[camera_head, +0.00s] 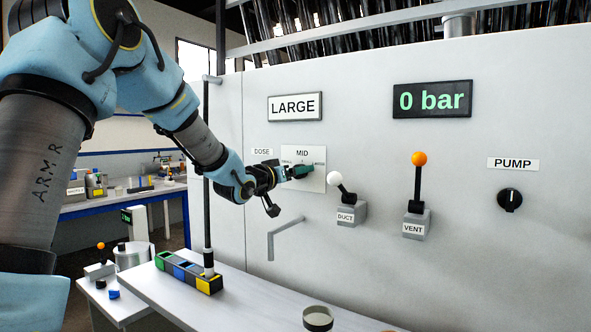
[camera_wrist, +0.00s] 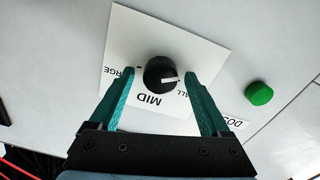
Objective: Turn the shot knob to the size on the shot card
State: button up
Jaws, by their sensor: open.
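The shot card (camera_head: 295,107) on the white panel reads LARGE. Below it is the knob plate (camera_head: 315,154), marked MID at the top; my gripper (camera_head: 307,171) covers its middle in the head view. In the wrist view, which shows the plate upside down, the round black shot knob (camera_wrist: 156,71) has a white pointer. The pointer points right, towards the partly hidden label ending in "ALL"; the label ending in "RGE" is on the left. My gripper (camera_wrist: 163,76) is open, with one green finger on each side of the knob and visible gaps between.
A green button (camera_wrist: 259,93) sits beside the DOSE label (camera_head: 262,152). To the right are the white-balled DUCT lever (camera_head: 336,178), orange-balled VENT lever (camera_head: 419,160) and PUMP knob (camera_head: 510,200). The display (camera_head: 432,99) reads 0 bar. A bent handle (camera_head: 283,235) protrudes below.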

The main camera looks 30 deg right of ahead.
grip_shut()
dwell(0.8)
